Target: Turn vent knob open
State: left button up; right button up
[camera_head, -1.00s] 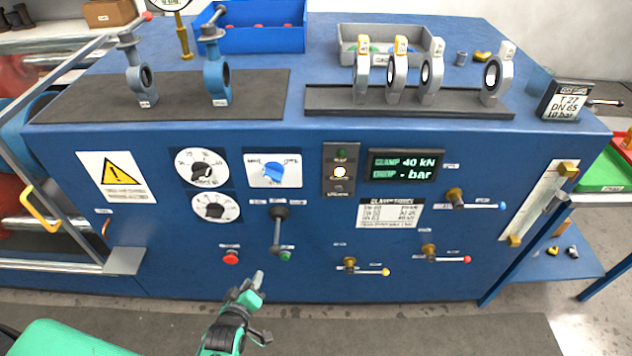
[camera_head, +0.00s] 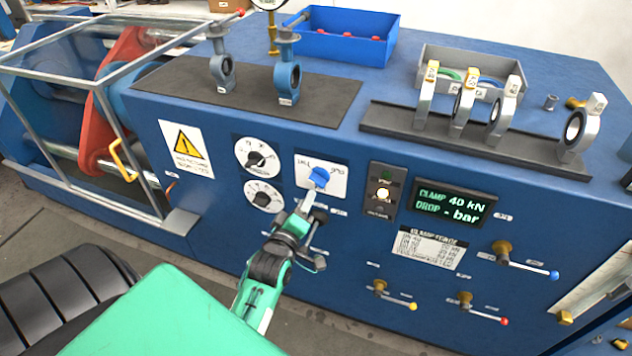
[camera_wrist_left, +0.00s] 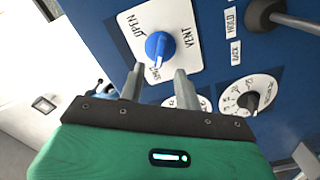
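The blue vent knob (camera_head: 319,176) sits on a white plate (camera_head: 330,190) on the front of the blue cabinet. In the left wrist view the knob (camera_wrist_left: 160,46) has a white pointer toward the lower label, and the plate reads OPEN and VENT. My left gripper (camera_head: 312,198) reaches up just below the knob. In the left wrist view its two grey fingers (camera_wrist_left: 157,80) are apart, with nothing between them; the knob lies just beyond the tips. Whether a finger touches it I cannot tell. My right gripper is not in view.
Two black-and-white dials (camera_head: 256,158) sit left of the knob. A black lever (camera_wrist_left: 265,14) is close beside the vent plate. An indicator panel (camera_head: 382,190) and several small valve levers (camera_head: 502,247) are to the right. A caged press stands at left.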

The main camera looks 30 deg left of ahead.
aim_at(315, 184)
pick_arm(q)
jog(key=p+x, duration=0.1)
jog(key=x, duration=0.6)
jog(key=shift+w, duration=0.15)
grip_shut()
